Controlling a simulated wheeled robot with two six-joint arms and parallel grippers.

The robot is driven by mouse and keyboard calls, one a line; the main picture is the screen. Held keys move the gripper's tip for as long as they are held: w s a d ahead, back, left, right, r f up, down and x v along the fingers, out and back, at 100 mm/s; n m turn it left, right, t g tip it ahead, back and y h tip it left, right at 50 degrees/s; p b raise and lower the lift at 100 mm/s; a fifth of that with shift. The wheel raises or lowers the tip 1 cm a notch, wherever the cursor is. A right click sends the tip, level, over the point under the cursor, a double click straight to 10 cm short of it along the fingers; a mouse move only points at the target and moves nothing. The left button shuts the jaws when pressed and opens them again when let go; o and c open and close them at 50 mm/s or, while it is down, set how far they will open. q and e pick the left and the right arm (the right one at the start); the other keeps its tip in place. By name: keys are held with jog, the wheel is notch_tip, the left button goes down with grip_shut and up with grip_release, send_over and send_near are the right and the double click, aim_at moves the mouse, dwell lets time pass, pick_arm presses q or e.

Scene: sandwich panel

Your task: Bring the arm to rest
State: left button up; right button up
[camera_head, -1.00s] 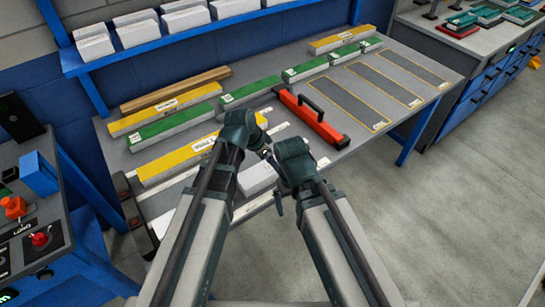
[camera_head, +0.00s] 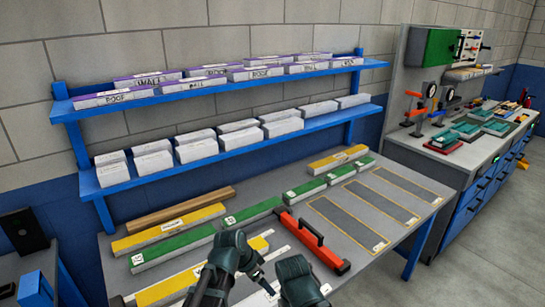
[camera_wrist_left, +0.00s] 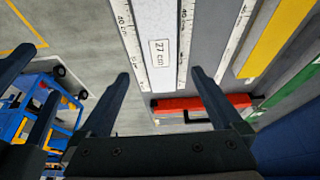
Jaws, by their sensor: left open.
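My left gripper (camera_head: 264,283) is low in the head view, over the front part of the workbench (camera_head: 262,207). In the left wrist view its two fingers (camera_wrist_left: 160,76) stand wide apart with nothing held between them. Beyond them lies a white piece marked 27 cm (camera_wrist_left: 159,50), between two ruler strips. My right gripper (camera_head: 300,282) is just right of the left one, cut by the bottom edge of the head view; its fingers do not show clearly.
A red tool with a black handle (camera_head: 305,236) lies on the bench right of my grippers. Green and yellow bars (camera_head: 175,243) lie to the left and behind. Grey outlined areas (camera_head: 345,222) at the right are empty. Blue shelves (camera_head: 235,147) with white blocks stand behind.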

aim_at(276, 295)
pick_arm(q)
jog(key=b+x, duration=1.2)
jog(key=x, duration=0.1)
jog(key=shift+f, duration=0.3)
jog(key=shift+r, duration=0.1)
jog(key=p+v, duration=1.2)
jog(key=v, duration=0.1)
jog(key=b+x, duration=1.2)
jog(key=x, duration=0.1)
jog(key=shift+f+b, duration=0.25)
jog(key=shift+b, duration=0.1)
notch_tip(276, 295, up, 8)
jog(key=p, duration=0.8)
jog(key=shift+w, duration=0.1)
